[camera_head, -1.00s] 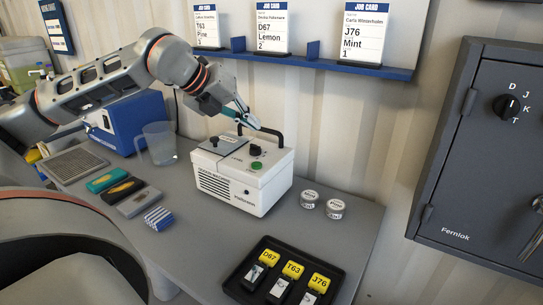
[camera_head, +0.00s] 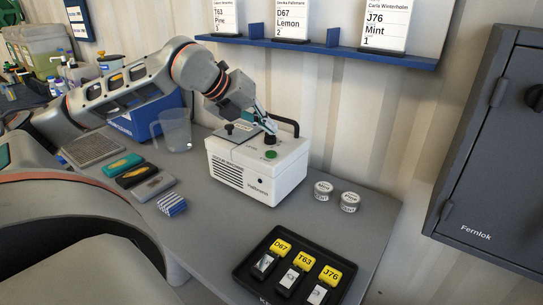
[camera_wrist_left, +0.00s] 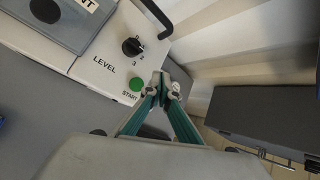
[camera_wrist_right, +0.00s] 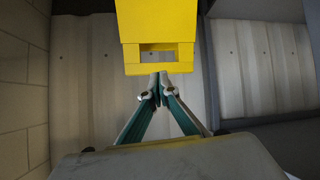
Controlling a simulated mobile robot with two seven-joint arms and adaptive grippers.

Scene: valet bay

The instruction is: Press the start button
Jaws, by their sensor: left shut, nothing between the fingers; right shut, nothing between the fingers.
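A white machine (camera_head: 258,178) stands on the grey bench. Its green start button (camera_head: 271,155) is on the top panel near the front edge. In the left wrist view, the start button (camera_wrist_left: 136,84) sits above the printed word START, with a black level dial (camera_wrist_left: 132,46) farther back. My left gripper (camera_head: 266,131) is over the machine's top, by the dial and behind the button in the head view. In its wrist view, its closed fingertips (camera_wrist_left: 163,88) appear just right of the button; contact cannot be told. My right gripper (camera_wrist_right: 160,88) is shut and empty, seen only in its own wrist view.
A black handle (camera_head: 285,122) arches behind the dial. Two round tins (camera_head: 349,202) stand right of the machine, and a black tray (camera_head: 246,268) with yellow-tagged keys lies in front. A clear jug (camera_head: 174,131) stands left. A yellow object (camera_wrist_right: 158,25) is ahead of my right gripper.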

